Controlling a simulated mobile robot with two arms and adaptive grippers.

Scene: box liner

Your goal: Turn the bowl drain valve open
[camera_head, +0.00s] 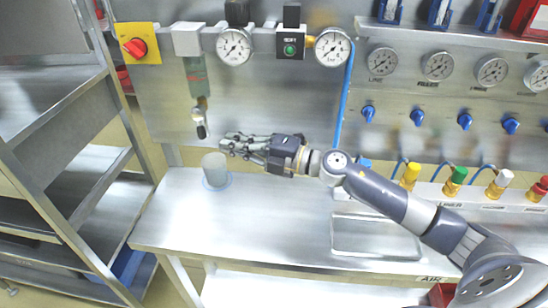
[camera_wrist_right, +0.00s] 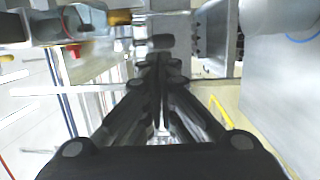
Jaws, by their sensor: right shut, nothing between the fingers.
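The filter bowl (camera_head: 197,72) is a greenish cylinder hanging under the air line at the left of the back panel. Below it is the drain valve (camera_head: 200,118), with a brass fitting and a dark and silver lower part. In the right wrist view the brass fitting (camera_wrist_right: 120,17) shows at the top, beyond the fingers. My right gripper (camera_head: 228,143) is to the right of the valve and slightly below it. Its fingers are shut and empty. I cannot tell whether the fingertips touch the valve. My left gripper is not in view.
A grey cup (camera_head: 214,168) stands on a blue ring on the steel bench (camera_head: 270,215), just below my right gripper. A yellow plate with a red knob (camera_head: 136,47) and gauges (camera_head: 234,46) are above. A metal rack (camera_head: 60,190) stands at left.

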